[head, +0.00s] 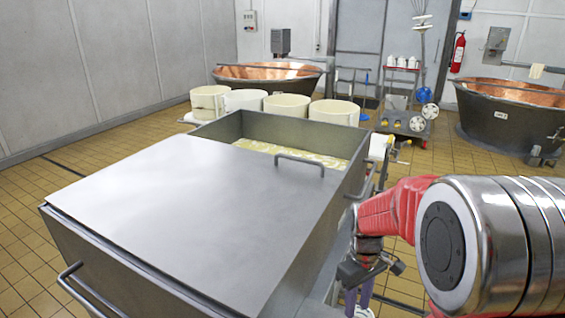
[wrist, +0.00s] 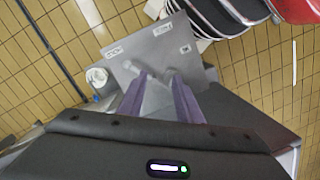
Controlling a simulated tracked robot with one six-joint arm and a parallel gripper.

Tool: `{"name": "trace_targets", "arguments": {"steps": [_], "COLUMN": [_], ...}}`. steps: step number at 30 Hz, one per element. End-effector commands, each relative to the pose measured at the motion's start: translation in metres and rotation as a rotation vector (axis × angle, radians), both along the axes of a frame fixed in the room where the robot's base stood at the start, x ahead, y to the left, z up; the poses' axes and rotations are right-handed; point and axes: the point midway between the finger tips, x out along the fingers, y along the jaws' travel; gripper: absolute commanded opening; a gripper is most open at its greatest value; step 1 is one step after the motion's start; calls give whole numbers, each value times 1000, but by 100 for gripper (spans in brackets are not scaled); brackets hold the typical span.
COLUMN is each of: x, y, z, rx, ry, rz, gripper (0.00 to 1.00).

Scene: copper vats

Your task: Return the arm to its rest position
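My arm comes in from the right of the head view, with its red section beside the right wall of a large steel vat (head: 300,255). My gripper (head: 358,306) hangs low at the vat's right side, fingers pointing down, partly cut off by the frame's bottom edge. In the wrist view my gripper (wrist: 155,75) shows two purple-sided fingers with a gap between them. I see nothing held. Below the fingers is a grey plate with labels (wrist: 145,50); I cannot tell whether they touch it.
The vat's flat lid (head: 190,200) has a handle (head: 300,160); pale curd (head: 290,152) shows behind it. White tubs (head: 285,106) stand beyond. Copper vats (head: 265,75) (head: 515,95) and a trolley (head: 405,118) stand farther back. Tiled floor (head: 35,225) is clear at left.

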Motion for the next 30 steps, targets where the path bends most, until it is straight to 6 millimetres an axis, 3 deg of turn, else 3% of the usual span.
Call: {"name": "trace_targets", "arguments": {"steps": [12,30], "x": [-45,-108], "y": [10,22], "z": [55,112], "rx": [-15,17], "ry": [-115,-288], "rz": [-271,-521], "gripper": [32,32]}}
